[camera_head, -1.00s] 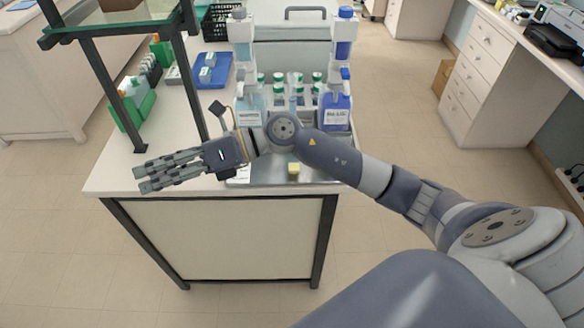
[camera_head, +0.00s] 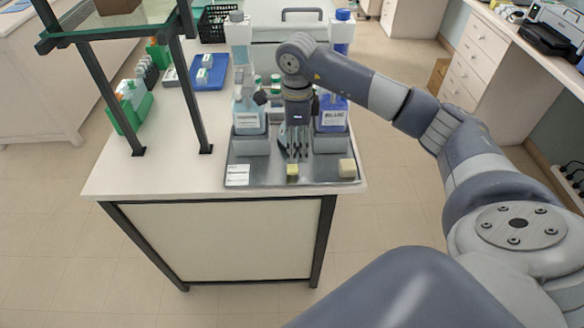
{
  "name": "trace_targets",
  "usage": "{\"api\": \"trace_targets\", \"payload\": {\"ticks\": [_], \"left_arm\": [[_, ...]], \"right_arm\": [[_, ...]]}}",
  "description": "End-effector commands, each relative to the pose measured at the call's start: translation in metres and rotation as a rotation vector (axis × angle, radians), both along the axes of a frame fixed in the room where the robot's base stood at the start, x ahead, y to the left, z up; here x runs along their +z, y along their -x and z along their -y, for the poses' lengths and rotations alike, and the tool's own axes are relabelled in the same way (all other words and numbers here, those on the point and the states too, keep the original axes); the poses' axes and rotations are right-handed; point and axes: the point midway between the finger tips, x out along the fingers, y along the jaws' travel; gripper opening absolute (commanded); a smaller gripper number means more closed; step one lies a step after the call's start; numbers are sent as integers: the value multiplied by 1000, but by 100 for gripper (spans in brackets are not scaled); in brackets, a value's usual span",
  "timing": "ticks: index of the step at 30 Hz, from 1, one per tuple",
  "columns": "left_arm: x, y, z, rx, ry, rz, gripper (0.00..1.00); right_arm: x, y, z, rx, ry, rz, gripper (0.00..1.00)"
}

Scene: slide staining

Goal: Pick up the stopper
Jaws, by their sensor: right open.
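Two small blocks lie on the front of the metal tray (camera_head: 262,176): a yellow one (camera_head: 292,170) and a larger cream one (camera_head: 347,168). I cannot tell for sure which is the stopper. My right gripper (camera_head: 293,155) points down over the tray, between the two bottle stands. Its fingers are open and empty, with the tips just behind and above the yellow block; I cannot tell if they touch it. My left gripper is not in view.
A pale blue bottle (camera_head: 248,118) stands left of my gripper and a dark blue bottle (camera_head: 333,116) right of it. Several green-capped bottles behind are partly hidden by my arm. A shelf frame (camera_head: 192,85), a green rack (camera_head: 130,108) and a blue tray (camera_head: 210,73) are at left.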

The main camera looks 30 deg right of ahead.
Motion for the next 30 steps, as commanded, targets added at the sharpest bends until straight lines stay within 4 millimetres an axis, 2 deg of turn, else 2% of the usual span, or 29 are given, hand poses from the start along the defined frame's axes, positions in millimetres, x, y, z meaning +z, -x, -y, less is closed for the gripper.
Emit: {"api": "trace_targets", "payload": {"ticks": [3, 11, 15, 18, 27, 28, 30], "left_arm": [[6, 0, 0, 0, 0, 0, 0], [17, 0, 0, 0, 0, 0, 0], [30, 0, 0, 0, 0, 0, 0], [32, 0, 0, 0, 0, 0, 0], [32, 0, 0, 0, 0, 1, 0], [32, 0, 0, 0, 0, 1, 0], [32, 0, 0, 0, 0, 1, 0]], "right_arm": [[-16, 0, -1, 0, -2, -3, 48], [-35, -3, -5, 1, -5, -3, 48], [-55, -6, -9, 1, -5, -4, 48], [-70, -6, -8, 0, -5, -3, 48], [-78, -7, -7, 1, -3, 2, 48], [-78, -7, -7, 1, -4, 1, 46], [-78, -7, -7, 1, -4, 1, 33]]}}
